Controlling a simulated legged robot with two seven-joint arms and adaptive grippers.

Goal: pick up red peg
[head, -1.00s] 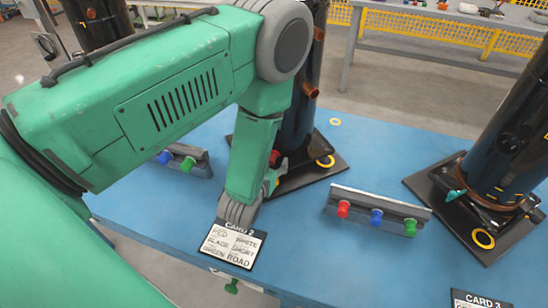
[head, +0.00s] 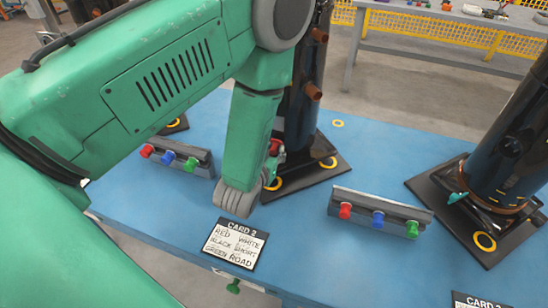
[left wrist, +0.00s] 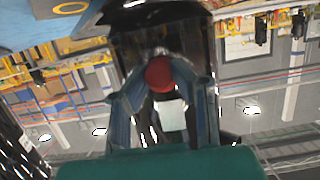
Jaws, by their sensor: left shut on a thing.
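A red peg (left wrist: 159,74) sits between the two fingers of my left gripper (left wrist: 163,98) in the left wrist view, with a dark shiny cylinder close behind it. In the head view the red peg (head: 275,147) shows in part beside the lower part of the middle black compressor (head: 300,95). My left gripper (head: 274,165) is shut on it there, mostly hidden behind my green arm. I cannot tell whether the peg touches the compressor. My right gripper is not in view.
One rack (head: 200,157) at left and another (head: 365,205) at right each hold red, blue and green pegs. CARD 2 (head: 235,243) lies near the front edge of the blue table (head: 375,160). Another black compressor (head: 510,130) stands at right. Yellow rings lie around the bases.

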